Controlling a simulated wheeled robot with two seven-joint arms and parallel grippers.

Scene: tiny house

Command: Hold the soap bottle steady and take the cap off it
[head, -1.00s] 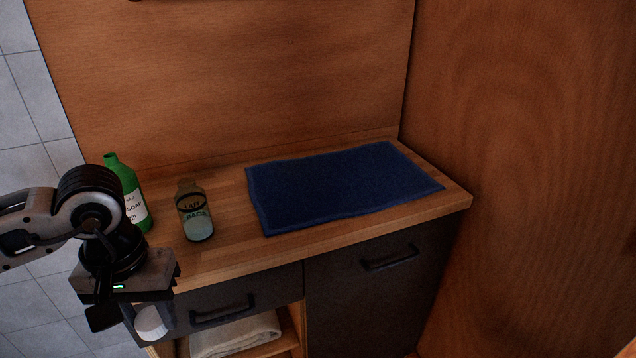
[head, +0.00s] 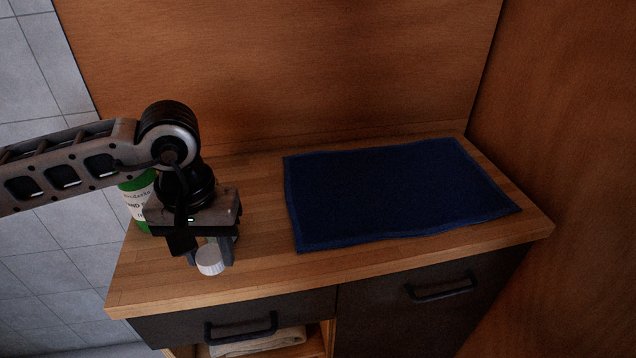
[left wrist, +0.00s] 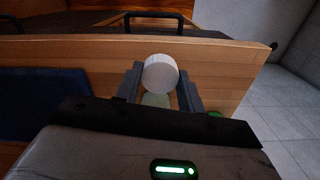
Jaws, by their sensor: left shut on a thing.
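My left gripper (head: 212,258) is shut on a white ridged cap (head: 210,260), held over the left part of the wooden counter. In the left wrist view the cap (left wrist: 161,74) sits between the two fingers (left wrist: 160,88), with a pale green patch below it that I cannot identify for sure. The green soap bottle (head: 139,204) with a white label stands upright at the counter's left, its top hidden behind my arm. The small brown bottle with the pale green label is hidden by my left gripper. My right gripper is out of view.
A dark blue mat (head: 395,190) lies on the counter (head: 270,272), right of my gripper. Dark drawers with handles (head: 240,328) are below the front edge. Wooden walls stand behind and at the right. A folded towel (head: 262,343) lies on the shelf below.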

